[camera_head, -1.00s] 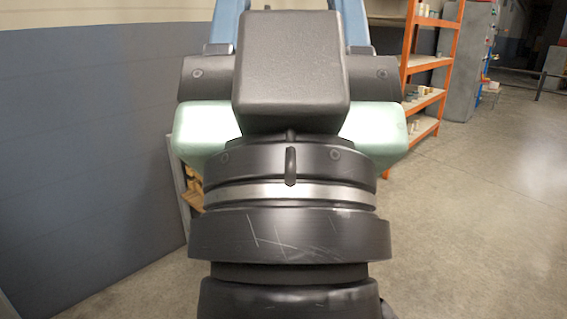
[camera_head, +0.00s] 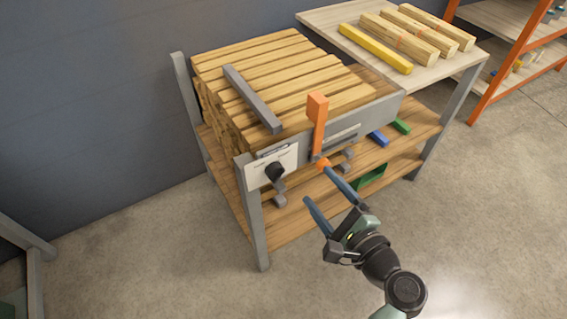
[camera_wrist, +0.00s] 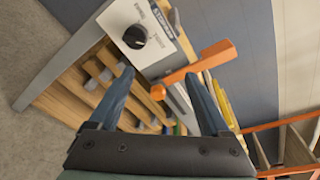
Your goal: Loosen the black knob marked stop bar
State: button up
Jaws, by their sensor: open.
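The black knob (camera_head: 275,171) sits on a white label plate (camera_head: 254,179) at the front left corner of the wooden stack's bench. It also shows in the wrist view (camera_wrist: 136,37), with words on the plate (camera_wrist: 125,14) that are too small to read surely. My gripper (camera_head: 316,183) is open and empty, in front of the bench and to the right of the knob, apart from it. In the wrist view its blue fingers (camera_wrist: 159,75) point toward the bench, with the knob beyond the left fingertip. A grey bar (camera_head: 252,98) lies across the boards on top.
An orange lever (camera_head: 317,110) stands upright on the bench front, close by my gripper's upper finger. Boards (camera_head: 300,60) are stacked on top. A side table (camera_head: 330,17) holds several wood blanks. Blue and green items lie on the lower shelf (camera_head: 420,122). The floor in front is clear.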

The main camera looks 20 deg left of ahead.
aim_at(280, 178)
jog(key=s+f+m+y, duration=0.2)
jog(key=s+f+m, duration=0.2)
jog(key=s+m, duration=0.15)
jog(key=b+x, duration=0.2)
jog(key=x, duration=1.1)
jog(key=shift+w+d+r+b, duration=0.2)
jog(key=shift+b, duration=0.1)
grip_shut()
